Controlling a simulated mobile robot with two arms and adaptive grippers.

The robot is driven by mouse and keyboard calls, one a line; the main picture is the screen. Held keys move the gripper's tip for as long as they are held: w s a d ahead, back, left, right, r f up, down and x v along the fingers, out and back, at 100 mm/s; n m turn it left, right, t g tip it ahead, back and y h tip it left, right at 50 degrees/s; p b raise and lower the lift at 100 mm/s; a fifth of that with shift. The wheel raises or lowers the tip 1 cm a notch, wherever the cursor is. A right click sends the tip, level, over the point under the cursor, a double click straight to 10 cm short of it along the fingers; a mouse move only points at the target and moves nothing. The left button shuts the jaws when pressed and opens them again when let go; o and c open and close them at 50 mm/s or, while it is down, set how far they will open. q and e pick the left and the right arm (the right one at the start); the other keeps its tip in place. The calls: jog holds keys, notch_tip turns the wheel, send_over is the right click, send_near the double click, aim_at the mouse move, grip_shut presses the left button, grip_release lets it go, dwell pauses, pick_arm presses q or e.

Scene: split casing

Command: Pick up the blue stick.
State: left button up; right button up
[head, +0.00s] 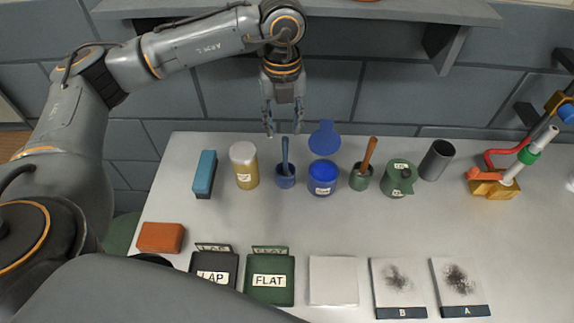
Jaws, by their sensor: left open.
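The blue stick (285,152) stands nearly upright in a small blue cup (286,181) towards the back of the table. My left gripper (284,132) points down with its fingers apart, above and behind the stick's top in the picture. I see nothing between the fingers. One fingertip hangs a little left of the stick, and I cannot tell whether it touches. My right gripper is not in view.
A gold jar (244,167) and a blue block (205,174) stand left of the cup. A blue tub (322,181) with a raised lid and an orange stick (368,155) in a green cup stand right. The table's middle (330,225) is clear. A shelf (400,10) hangs above.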

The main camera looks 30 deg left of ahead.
aim_at(284, 139)
pick_arm(q)
notch_tip(284, 139, down, 4)
jog(key=shift+w+p, duration=0.15)
jog(key=shift+p, duration=0.2)
jog(key=shift+f, duration=0.25)
jog(key=shift+f+p, duration=0.2)
jog(key=shift+p, duration=0.1)
notch_tip(284, 139, down, 4)
jog(key=shift+d+f+p, duration=0.1)
jog(key=shift+f+p, duration=0.1)
jog(key=shift+p, duration=0.95)
jog(key=shift+w+f, duration=0.15)
jog(key=shift+f, duration=0.05)
grip_shut()
